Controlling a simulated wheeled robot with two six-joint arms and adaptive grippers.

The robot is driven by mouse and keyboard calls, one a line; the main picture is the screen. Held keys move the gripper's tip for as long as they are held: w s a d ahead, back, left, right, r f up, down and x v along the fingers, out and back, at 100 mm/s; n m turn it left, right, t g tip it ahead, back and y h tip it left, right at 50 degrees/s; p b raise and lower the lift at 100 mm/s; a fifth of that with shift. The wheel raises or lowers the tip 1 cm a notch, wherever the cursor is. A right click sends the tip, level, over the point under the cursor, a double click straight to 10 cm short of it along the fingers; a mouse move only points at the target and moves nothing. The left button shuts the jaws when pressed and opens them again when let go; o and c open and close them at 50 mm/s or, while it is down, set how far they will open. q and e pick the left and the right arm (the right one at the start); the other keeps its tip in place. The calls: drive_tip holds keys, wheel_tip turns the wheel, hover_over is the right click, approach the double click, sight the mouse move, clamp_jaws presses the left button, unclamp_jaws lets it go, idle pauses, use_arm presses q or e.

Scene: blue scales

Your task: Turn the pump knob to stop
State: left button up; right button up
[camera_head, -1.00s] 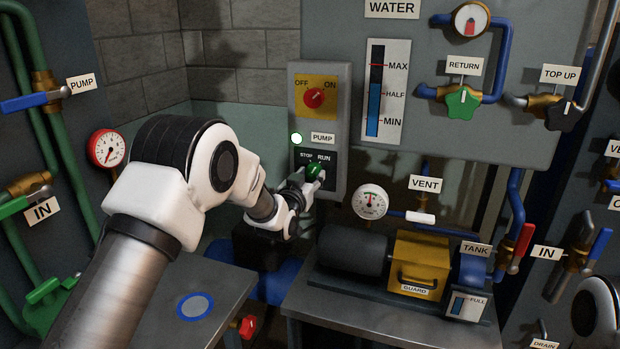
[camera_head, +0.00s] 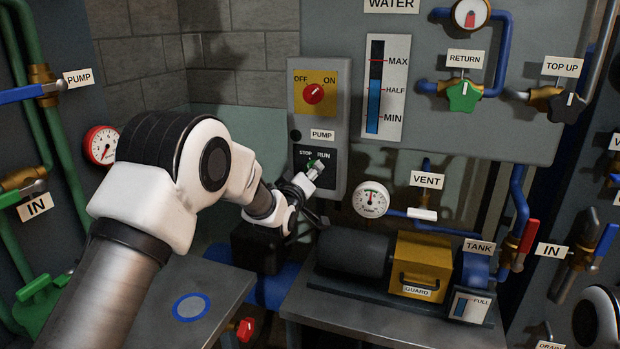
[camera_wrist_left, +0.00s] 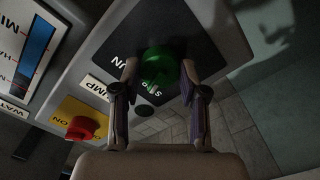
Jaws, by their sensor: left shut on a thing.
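The green pump knob (camera_head: 311,164) is on the dark plate of the grey pump box (camera_head: 340,108), under the STOP and RUN labels. In the left wrist view the knob (camera_wrist_left: 158,62) has its pale mark towards the STOP label (camera_wrist_left: 153,92). My left gripper (camera_head: 315,166) is shut on the knob, with one finger on each side, and partly hides it in the head view. The pump lamp (camera_head: 296,135) is dark. My right gripper is out of view.
A red OFF/ON switch (camera_head: 314,94) is above the pump lamp on the same box. A water level gauge (camera_head: 374,100) is to the right. Below are a grey motor (camera_head: 352,250) and a yellow guard (camera_head: 424,257) on a bench. Pipes and valves line both sides.

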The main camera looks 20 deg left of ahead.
use_arm(q)
drive_tip(key=shift+n, duration=1.1)
drive_tip(key=o, duration=1.1)
drive_tip(key=shift+o, duration=0.2)
drive_tip(key=shift+a, duration=0.1)
drive_tip(key=shift+s, duration=0.15)
drive_tip(key=s, duration=1.1)
drive_tip(key=shift+s+a, duration=0.2)
drive_tip(key=shift+s, duration=0.2)
